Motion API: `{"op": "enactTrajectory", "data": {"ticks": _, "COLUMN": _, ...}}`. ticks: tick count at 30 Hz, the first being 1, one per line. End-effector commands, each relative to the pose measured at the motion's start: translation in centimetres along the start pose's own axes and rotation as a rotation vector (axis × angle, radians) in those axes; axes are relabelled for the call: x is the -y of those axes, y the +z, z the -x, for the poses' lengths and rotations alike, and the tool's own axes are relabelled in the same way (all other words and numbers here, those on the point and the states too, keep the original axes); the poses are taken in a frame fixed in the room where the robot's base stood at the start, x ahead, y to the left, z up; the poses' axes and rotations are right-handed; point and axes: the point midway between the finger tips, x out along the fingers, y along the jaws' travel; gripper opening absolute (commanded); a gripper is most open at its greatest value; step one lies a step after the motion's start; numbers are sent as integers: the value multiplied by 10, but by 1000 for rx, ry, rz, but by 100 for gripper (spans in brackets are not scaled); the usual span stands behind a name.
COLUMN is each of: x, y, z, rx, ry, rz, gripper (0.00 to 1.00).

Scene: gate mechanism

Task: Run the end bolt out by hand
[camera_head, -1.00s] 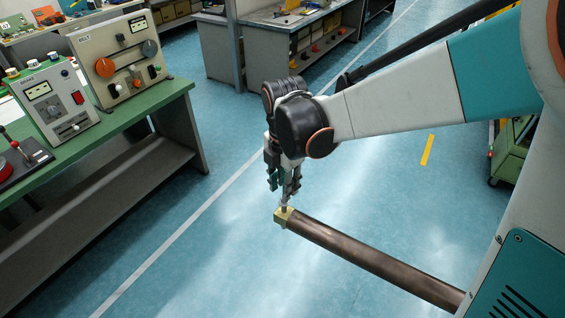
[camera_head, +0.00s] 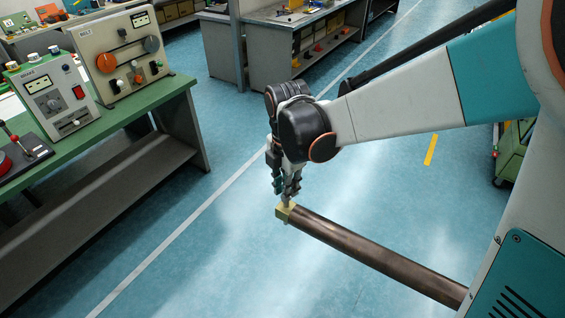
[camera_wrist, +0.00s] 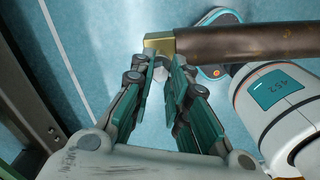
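A dark brown bar (camera_head: 375,255) runs from the lower right to a brass-coloured end block (camera_head: 284,214). The block also shows in the wrist view (camera_wrist: 160,43), at the bar's left end. A small pale grey bolt (camera_wrist: 160,73) stands at the block, its shaft mostly hidden. My gripper (camera_head: 285,193) points down just above the block. In the wrist view my gripper (camera_wrist: 164,65) has its two teal-padded fingers apart, with the bolt between the tips. I cannot tell whether the pads touch it.
A green-topped bench (camera_head: 120,115) at the left carries a white control box (camera_head: 52,95) and a beige one (camera_head: 120,55). A grey workbench (camera_head: 265,50) stands at the back. A green cart (camera_head: 515,155) is at the right. The floor around the block is clear.

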Motion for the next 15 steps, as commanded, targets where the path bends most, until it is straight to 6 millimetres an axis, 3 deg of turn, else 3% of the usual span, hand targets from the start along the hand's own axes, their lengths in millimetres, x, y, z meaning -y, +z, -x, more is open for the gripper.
{"op": "enactTrajectory", "data": {"ticks": 7, "x": 0, "y": 0, "z": 0, "rx": 0, "ry": 0, "rz": 22, "gripper": 0}}
{"op": "enactTrajectory", "data": {"ticks": 14, "x": 0, "y": 0, "z": 0, "rx": 0, "ry": 0, "rz": 199, "gripper": 0}}
{"op": "enactTrajectory", "data": {"ticks": 15, "x": 0, "y": 0, "z": 0, "rx": 0, "ry": 0, "rz": 193, "gripper": 25}}
